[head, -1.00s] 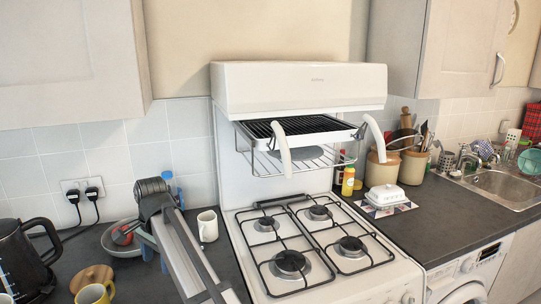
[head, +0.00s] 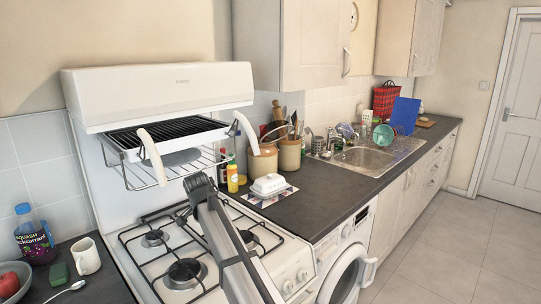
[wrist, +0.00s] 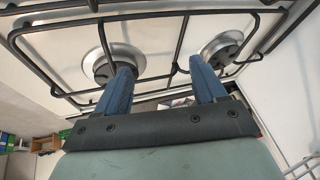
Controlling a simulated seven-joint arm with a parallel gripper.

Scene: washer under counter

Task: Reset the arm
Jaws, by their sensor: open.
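My gripper (wrist: 160,68) shows in the wrist view as two blue fingers standing apart with nothing between them. Beyond the fingers are the black pan supports and round burners of the white cooker's hob (wrist: 60,45). In the head view my grey arm crosses in front of the hob (head: 130,253); I cannot make out the fingers there.
The grill rack (head: 165,133) juts out above the hob. A butter dish (head: 269,185), yellow bottle (head: 232,178) and jars (head: 263,163) stand on the right counter. A mug (head: 87,256) and squash bottle (head: 33,235) are left. The floor (head: 430,235) at right is clear.

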